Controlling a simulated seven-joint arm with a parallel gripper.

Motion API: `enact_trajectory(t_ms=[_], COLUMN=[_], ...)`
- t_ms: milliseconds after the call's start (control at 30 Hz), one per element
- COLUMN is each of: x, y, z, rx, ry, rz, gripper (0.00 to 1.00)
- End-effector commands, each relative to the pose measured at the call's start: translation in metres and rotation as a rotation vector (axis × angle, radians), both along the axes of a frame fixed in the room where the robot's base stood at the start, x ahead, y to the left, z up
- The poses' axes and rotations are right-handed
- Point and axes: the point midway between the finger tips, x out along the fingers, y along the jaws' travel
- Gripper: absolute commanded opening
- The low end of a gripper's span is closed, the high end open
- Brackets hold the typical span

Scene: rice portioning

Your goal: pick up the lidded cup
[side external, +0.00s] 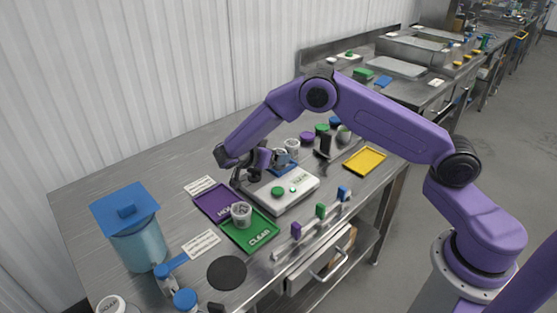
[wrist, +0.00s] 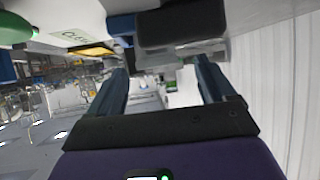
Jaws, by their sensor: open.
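Pale shapes show beyond the fingers, too unclear to name. A further white cup (side external: 111,304) is cut off at the bottom edge. I cannot tell which cup has a lid.
The white scale (side external: 301,196) lies under my gripper. A purple tray (side external: 213,202) adjoins the green one. A tall bin with a blue lid (side external: 126,209) stands at the left. A yellow tray (side external: 365,161) is at the right. A rail with coloured clips runs along the front.

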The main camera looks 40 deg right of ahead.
Motion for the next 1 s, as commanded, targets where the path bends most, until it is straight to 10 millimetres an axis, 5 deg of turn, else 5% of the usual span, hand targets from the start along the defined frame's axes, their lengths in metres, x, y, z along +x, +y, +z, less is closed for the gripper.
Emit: enact_trajectory(t_ms=[200,533,567,733,1000], x=[0.001,0.003,0.003,0.003,0.003], y=[-0.027,-0.033,-0.033,-0.033,-0.033], z=[-0.015,-0.018,-0.018,-0.018,-0.018], rx=[0.0,0.001,0.001,0.001,0.001], ry=[0.001,0.0,0.0,0.0,0.0], rz=[-0.002,0.0,0.0,0.0,0.0], gripper=[0.83,0.83,0.8,0.26,0.2])
